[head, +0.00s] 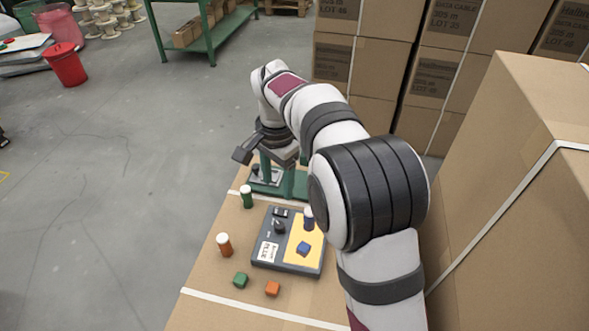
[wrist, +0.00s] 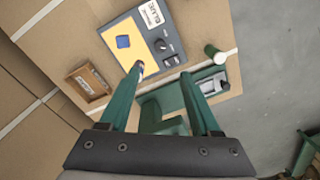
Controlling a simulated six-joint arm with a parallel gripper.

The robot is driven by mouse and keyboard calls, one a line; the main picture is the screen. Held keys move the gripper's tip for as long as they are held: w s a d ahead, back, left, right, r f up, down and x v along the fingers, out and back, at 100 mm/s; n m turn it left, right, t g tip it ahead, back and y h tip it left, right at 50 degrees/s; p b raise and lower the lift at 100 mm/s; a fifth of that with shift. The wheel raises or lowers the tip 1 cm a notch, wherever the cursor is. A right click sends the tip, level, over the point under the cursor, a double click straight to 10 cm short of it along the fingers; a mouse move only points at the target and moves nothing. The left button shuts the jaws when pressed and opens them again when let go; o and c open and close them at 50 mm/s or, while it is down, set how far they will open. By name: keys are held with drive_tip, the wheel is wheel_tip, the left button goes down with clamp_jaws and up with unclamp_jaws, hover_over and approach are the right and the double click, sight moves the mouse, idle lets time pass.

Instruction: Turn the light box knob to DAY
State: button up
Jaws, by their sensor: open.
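The light box (head: 262,262) is a dark panel with a yellow field and a white label. It lies on the cardboard top in the head view, and its face also shows at the top of the wrist view (wrist: 126,27). The black knob (head: 279,227) is on its dark strip, and the wrist view shows it too (wrist: 160,45). I cannot read the DAY mark or the knob's setting. My gripper (wrist: 162,72) is open and empty, its green fingers apart. In the wrist view the knob appears just beyond the fingertips, with no contact visible.
A blue cube (head: 303,248) and a white-topped blue cylinder (head: 308,218) are on the yellow field. White-topped green (head: 246,197) and orange (head: 224,245) cylinders stand to the left. Green (head: 240,280) and orange (head: 272,288) cubes lie in front. Tall cartons (head: 520,180) stand right.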

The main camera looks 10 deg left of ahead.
sight(280, 225)
wheel_tip(280, 225, down, 16)
drive_tip(key=shift+w+a+r, duration=0.15)
drive_tip(key=shift+r, duration=0.05)
clamp_jaws()
